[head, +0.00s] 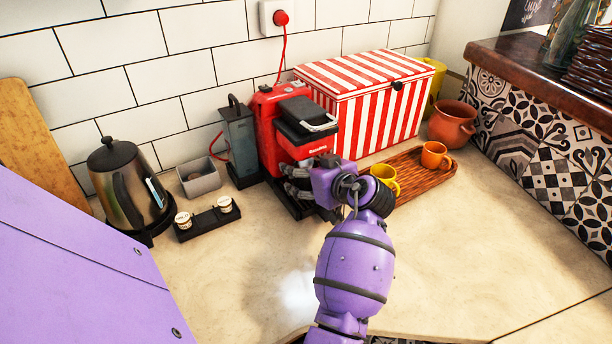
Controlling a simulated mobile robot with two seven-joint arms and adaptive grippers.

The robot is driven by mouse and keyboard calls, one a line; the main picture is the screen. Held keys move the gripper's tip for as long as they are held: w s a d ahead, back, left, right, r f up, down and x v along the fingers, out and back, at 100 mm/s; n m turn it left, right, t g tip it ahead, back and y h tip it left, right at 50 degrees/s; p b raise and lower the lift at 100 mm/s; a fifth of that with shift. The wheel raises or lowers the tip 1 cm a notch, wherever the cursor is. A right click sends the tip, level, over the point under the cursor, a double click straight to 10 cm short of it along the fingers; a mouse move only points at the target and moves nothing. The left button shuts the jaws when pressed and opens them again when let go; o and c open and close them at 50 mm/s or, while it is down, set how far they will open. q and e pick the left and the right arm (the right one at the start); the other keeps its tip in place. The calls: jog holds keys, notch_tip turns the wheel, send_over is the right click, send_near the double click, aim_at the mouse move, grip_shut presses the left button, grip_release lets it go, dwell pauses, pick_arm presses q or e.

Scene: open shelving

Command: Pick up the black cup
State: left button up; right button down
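I cannot make out a black cup in the head view. The red coffee machine (268,110) with a black top stands against the tiled wall. My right gripper (299,182) is at the front of this machine, low over its black base (289,203). Its dark fingers blend with the machine's shadowed front, so whether they are open or shut on something is unclear. The hand and wrist hide part of the machine's lower front. My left gripper is not in view.
A wooden tray (440,177) with a yellow cup (387,178) and an orange cup (434,156) lies right of my wrist. A striped box (372,110) stands behind. A kettle (125,185) and black holder (206,221) are left. The front counter is clear.

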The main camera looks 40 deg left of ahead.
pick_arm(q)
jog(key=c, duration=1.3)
pick_arm(e)
jog(key=shift+a, duration=0.1)
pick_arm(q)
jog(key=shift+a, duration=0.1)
pick_arm(e)
jog(key=shift+r, duration=0.1)
